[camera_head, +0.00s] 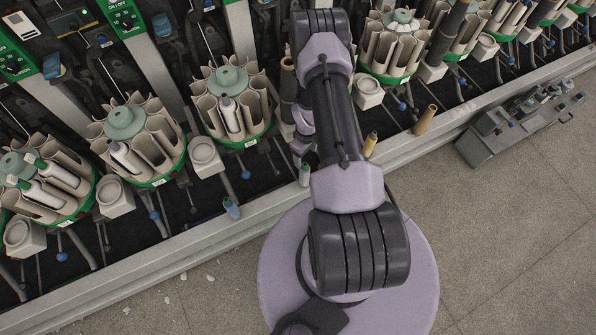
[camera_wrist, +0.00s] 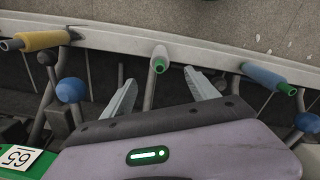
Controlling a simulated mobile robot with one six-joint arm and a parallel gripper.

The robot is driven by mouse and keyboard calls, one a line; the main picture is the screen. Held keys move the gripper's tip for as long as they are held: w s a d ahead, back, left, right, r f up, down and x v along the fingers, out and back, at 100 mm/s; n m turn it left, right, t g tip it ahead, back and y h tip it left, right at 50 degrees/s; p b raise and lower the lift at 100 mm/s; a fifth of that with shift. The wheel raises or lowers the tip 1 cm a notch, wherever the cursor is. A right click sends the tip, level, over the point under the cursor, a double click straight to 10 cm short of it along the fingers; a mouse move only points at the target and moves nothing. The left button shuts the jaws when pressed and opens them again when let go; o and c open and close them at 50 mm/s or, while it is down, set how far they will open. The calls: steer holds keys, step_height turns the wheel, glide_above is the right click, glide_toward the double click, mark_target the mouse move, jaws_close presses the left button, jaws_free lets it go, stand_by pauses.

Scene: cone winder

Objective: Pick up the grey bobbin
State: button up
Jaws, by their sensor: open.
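The grey bobbin (camera_wrist: 160,52), pale with a green end, stands at the machine's front rail in the wrist view. In the head view it also shows (camera_head: 305,174), upright just left of my arm. My gripper (camera_wrist: 160,80) is open and empty. Its two fingers are spread to the left and right, and the bobbin's green end appears centred between the tips, slightly beyond them. I see no contact, and the depth between them is hard to tell. In the head view my arm hides most of the gripper.
A blue bobbin (camera_wrist: 266,77) is to the right and a yellow bobbin (camera_wrist: 42,41) to the left in the wrist view. Blue knobs on rods (camera_wrist: 71,90) stand nearby. Round magazines of cones (camera_head: 232,110) line the machine.

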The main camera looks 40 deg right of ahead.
mark_target(304, 168)
step_height(304, 168, down, 7)
steer(key=shift+f+b, duration=0.1)
steer(key=shift+b, duration=0.95)
steer(key=f+b, duration=0.2)
steer(key=f, duration=0.1)
steer(key=f+b, duration=0.1)
steer(key=f, duration=0.1)
steer(key=shift+w+f, duration=0.1)
steer(key=shift+w, duration=0.15)
steer(key=c, duration=1.3)
steer(key=shift+o, duration=0.2)
steer(key=shift+r+p, duration=0.3)
